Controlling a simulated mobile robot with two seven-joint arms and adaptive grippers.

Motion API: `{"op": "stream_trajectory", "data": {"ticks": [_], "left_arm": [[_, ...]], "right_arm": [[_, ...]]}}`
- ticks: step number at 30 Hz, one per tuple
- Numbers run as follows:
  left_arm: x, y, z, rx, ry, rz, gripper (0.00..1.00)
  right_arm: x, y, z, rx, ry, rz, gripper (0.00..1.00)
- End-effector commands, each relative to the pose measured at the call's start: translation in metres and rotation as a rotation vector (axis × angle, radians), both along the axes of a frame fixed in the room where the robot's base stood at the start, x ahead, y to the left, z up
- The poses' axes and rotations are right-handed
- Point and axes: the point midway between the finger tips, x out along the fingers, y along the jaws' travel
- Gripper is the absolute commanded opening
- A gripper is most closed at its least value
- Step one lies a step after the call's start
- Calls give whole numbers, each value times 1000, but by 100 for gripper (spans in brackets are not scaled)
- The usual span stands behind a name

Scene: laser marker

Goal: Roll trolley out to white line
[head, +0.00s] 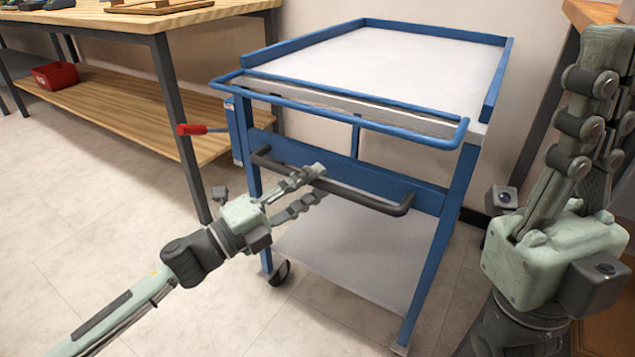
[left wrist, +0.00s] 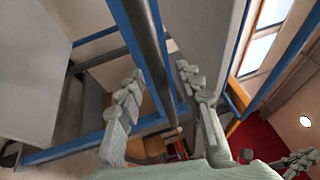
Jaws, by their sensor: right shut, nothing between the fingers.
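The trolley (head: 390,60) has a blue frame, a pale top and lower shelf, and dark casters. It stands against the wall. A dark grey bar handle (head: 365,196) crosses its front below the top; it also shows in the left wrist view (left wrist: 148,45). My left gripper (head: 320,181) is open at the left part of this handle. In the wrist view the handle runs between its fingers (left wrist: 160,80); I cannot tell whether they touch it. My right gripper (head: 604,45) is shut and empty, pointing up right of the trolley. No white line shows.
A wooden workbench (head: 150,22) with a lower shelf and a red bin (head: 55,75) stands to the left. A red-handled lever (head: 192,129) sticks out on the trolley's left side. The tiled floor (head: 90,235) in front is clear.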

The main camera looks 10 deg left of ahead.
Motion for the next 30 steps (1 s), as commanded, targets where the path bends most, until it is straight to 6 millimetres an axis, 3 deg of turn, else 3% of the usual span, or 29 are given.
{"op": "stream_trajectory", "data": {"ticks": [12, 21, 30], "left_arm": [[8, -10, 2, -1, 1, 0, 36], [8, -10, 2, -1, 1, 0, 0], [8, -9, 2, -1, 1, 0, 0]], "right_arm": [[0, 0, 0, -1, -1, -1, 0], [0, 0, 0, -1, -1, -1, 0], [0, 0, 0, -1, 0, -1, 0]]}}
